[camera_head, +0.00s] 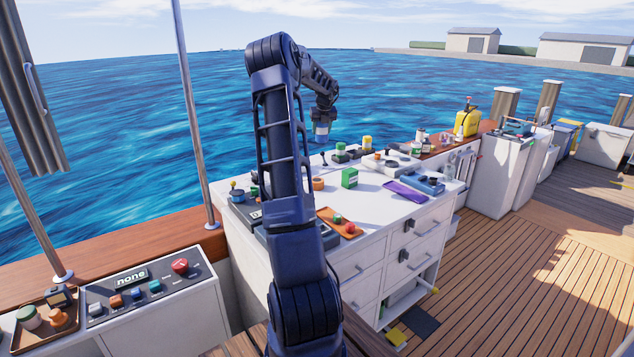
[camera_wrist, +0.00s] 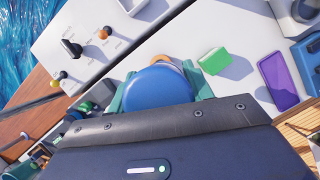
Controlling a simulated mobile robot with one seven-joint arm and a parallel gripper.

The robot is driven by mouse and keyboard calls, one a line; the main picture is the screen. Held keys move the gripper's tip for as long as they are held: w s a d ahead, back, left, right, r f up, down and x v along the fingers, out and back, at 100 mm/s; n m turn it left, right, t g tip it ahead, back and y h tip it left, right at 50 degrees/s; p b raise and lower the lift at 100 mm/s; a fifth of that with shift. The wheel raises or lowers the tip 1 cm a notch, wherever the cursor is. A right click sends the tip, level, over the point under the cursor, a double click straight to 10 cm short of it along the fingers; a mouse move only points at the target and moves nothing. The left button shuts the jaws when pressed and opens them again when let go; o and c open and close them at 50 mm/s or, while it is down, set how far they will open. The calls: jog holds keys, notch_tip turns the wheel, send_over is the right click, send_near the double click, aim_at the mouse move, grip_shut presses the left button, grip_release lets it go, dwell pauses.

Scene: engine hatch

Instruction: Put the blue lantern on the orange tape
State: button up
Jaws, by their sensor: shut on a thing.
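The blue lantern (camera_wrist: 158,87) shows as a round blue top between the teal fingers of my gripper (camera_wrist: 160,92) in the wrist view. My gripper is shut on it. In the head view my gripper (camera_head: 323,117) hangs above the far side of the white counter, with the lantern (camera_head: 321,129) below it, held clear of the counter. The orange tape (camera_head: 318,184) lies on the counter, left of a green box and close to my arm.
The green box (camera_head: 349,178) stands right of the tape, and it shows in the wrist view (camera_wrist: 213,61). A purple flat item (camera_head: 405,191) lies further right. An orange tray (camera_head: 338,222) with small items is nearer. A panel with knobs (camera_head: 388,163) stands behind.

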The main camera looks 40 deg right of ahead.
jog(key=shift+w+a+r, duration=0.3)
jog(key=shift+w+a, duration=0.45)
send_over(317, 179)
notch_tip(317, 179, down, 20)
jog(key=shift+a+r, duration=0.1)
jog(key=shift+r, duration=0.05)
jog(key=shift+f, duration=0.2)
jog(key=o, duration=1.1)
jog(key=shift+r, duration=0.1)
